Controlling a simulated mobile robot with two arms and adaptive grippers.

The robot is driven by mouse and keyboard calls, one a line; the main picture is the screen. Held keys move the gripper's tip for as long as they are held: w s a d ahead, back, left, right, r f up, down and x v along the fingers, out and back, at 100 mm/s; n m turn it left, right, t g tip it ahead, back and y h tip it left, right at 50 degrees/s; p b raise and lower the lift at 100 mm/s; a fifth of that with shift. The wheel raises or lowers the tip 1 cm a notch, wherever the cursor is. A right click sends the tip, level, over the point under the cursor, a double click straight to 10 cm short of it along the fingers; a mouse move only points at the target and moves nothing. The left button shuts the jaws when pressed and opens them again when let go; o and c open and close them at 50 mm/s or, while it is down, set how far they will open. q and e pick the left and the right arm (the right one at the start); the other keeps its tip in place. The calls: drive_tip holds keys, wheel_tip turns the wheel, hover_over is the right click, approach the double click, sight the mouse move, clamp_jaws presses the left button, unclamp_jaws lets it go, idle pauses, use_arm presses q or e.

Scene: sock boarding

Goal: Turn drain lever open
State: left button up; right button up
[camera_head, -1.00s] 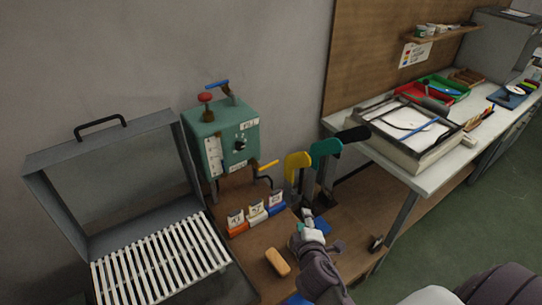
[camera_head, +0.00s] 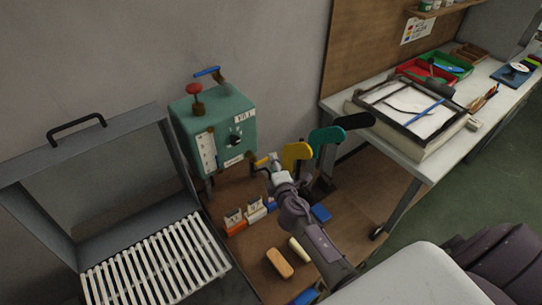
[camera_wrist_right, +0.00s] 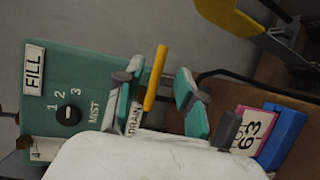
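The yellow drain lever (camera_head: 262,161) sticks out from the lower right of the green box (camera_head: 236,115), and it also shows in the right wrist view (camera_wrist_right: 155,78). A partly hidden DRAIN label (camera_wrist_right: 134,118) is beside it. My right gripper (camera_head: 276,168) is at the lever in the head view. In the right wrist view its two teal-padded fingers (camera_wrist_right: 158,92) are apart, one on each side of the lever, with visible gaps. The lever's base is partly hidden by the gripper and wrist. My left gripper is in neither view.
Yellow (camera_head: 297,152) and teal (camera_head: 325,138) foot-shaped boards stand just right of my right gripper. An open grey box with a slatted rack (camera_head: 155,265) stands at left.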

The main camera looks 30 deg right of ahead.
drive_tip(key=x, duration=0.3)
drive_tip(key=shift+w+f+b, duration=0.1)
drive_tip(key=shift+w+b, duration=0.2)
drive_tip(key=shift+w, duration=0.1)
drive_tip(key=shift+w+d, duration=0.15)
drive_tip(key=shift+w, duration=0.2)
clamp_jaws()
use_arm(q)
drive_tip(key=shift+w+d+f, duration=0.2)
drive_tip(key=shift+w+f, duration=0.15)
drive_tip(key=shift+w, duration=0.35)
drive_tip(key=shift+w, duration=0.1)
